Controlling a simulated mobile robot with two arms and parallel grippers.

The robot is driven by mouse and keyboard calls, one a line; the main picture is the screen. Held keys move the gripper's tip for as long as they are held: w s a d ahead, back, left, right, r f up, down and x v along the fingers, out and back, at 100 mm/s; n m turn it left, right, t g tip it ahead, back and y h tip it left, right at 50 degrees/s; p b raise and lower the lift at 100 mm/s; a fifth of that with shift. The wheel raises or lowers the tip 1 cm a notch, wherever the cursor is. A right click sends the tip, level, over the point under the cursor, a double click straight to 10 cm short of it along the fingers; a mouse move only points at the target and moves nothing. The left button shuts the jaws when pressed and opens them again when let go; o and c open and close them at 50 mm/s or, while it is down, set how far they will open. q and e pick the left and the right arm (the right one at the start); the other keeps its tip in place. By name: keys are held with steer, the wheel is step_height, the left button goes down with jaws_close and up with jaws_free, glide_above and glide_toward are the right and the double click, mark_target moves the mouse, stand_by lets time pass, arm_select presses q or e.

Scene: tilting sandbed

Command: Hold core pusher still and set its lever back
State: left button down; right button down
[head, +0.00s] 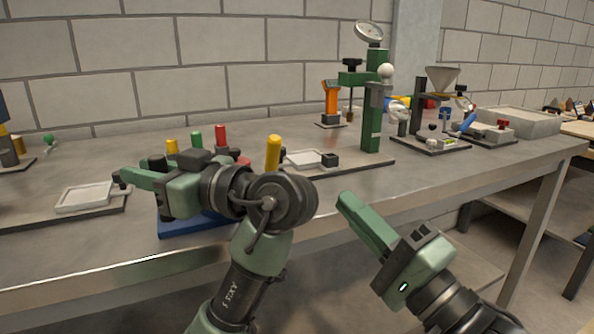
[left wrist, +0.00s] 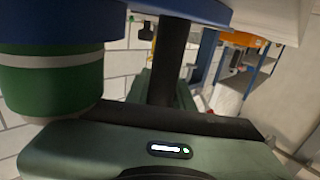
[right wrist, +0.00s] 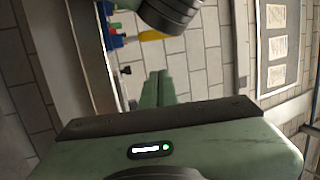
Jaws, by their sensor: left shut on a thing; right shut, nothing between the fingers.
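The core pusher seems to be the blue-based device (head: 195,223) at the table's front edge, with a yellow handle (head: 273,154). My left gripper and wrist cover most of it. My left gripper (head: 132,178) lies over it, pointing left. In the left wrist view a dark post (left wrist: 172,60) crosses in front of the green fingers, below a blue slab (left wrist: 180,8). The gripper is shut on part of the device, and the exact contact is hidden. My right gripper (head: 347,200) is shut and empty, in front of the table edge; its fingers show in the right wrist view (right wrist: 156,88).
Red (head: 220,134), green (head: 196,139) and yellow (head: 172,146) upright cylinders stand behind my left gripper. A board with a white tray (head: 85,196) lies at left. A tall green stand (head: 372,120) with a white ball stands right. The front right tabletop is clear.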

steer(key=x, duration=0.3)
steer(key=a+x, duration=0.1)
steer(key=x, duration=0.2)
steer(key=s+x, duration=0.1)
steer(key=x, duration=0.2)
steer(key=shift+a, duration=1)
steer(key=shift+r, duration=0.1)
steer(key=shift+w+r, duration=0.15)
steer(key=shift+w+m+g+h, duration=0.15)
steer(key=shift+m+g+h, duration=0.15)
steer(key=shift+h, duration=0.1)
